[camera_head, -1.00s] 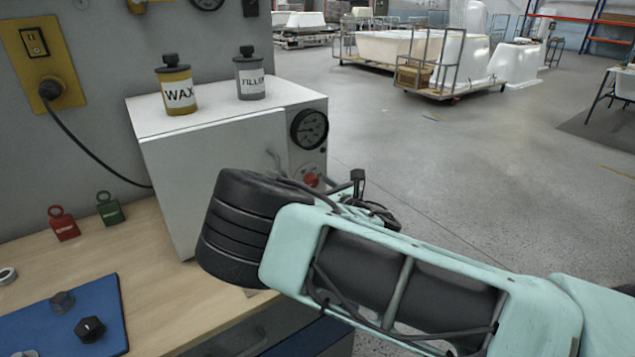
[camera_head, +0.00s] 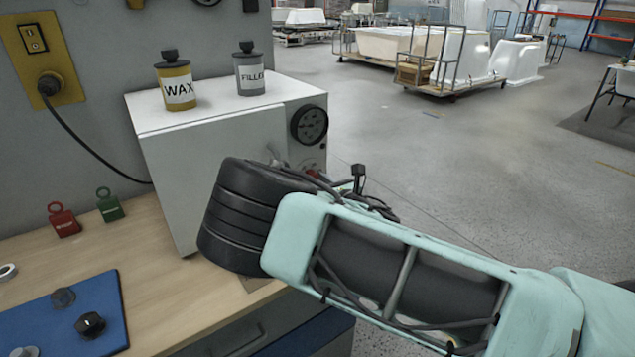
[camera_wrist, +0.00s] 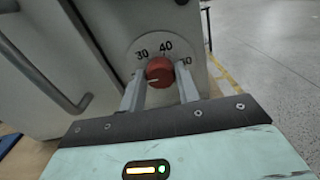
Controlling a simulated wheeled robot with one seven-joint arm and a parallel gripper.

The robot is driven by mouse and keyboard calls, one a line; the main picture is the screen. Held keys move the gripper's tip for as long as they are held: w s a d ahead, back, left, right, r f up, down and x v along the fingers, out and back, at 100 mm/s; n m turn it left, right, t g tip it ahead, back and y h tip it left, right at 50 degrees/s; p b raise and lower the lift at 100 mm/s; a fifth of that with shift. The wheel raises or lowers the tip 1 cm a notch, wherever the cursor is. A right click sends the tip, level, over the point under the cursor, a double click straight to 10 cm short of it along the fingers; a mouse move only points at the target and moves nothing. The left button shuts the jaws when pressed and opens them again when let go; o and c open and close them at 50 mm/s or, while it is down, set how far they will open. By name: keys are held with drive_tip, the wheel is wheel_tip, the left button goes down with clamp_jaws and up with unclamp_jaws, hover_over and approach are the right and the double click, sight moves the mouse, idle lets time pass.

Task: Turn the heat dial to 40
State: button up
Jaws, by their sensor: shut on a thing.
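The heat dial (camera_wrist: 160,71) is a red round knob on a pale scale plate (camera_wrist: 137,47) in the wrist view. The numbers 30, 40 and a partly covered 50 show above it. A short pale mark on the knob's face points to the lower left, away from the 40. My gripper (camera_wrist: 159,76) has one finger on each side of the knob and is shut on it.
The dial is on the front of a white oven-like box (camera_head: 205,150) with a black gauge (camera_head: 309,124) above. A wax can (camera_head: 176,85) and a filler can (camera_head: 249,73) stand on top. A blue mat (camera_head: 75,305) with knobs lies on the bench. A door handle (camera_wrist: 45,75) is left of my gripper.

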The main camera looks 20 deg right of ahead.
drive_tip(key=m+b, duration=0.2)
drive_tip(key=m, duration=0.5)
drive_tip(key=shift+d, duration=0.15)
drive_tip(key=m+b, duration=0.1)
drive_tip(key=m, duration=0.2)
drive_tip(key=shift+f+m, duration=0.1)
drive_tip(key=shift+m, duration=0.2)
drive_tip(key=m+b, duration=0.1)
drive_tip(key=m, duration=0.2)
drive_tip(key=shift+w+m, duration=0.1)
drive_tip(key=shift+m, duration=0.2)
drive_tip(key=m+b, duration=0.2)
drive_tip(key=m, duration=0.2)
drive_tip(key=shift+d+f+m+b, duration=0.1)
drive_tip(key=shift+f+m+b, duration=0.05)
drive_tip(key=shift+m+b, duration=1.45)
drive_tip(key=shift+m, duration=0.7)
drive_tip(key=o, duration=1)
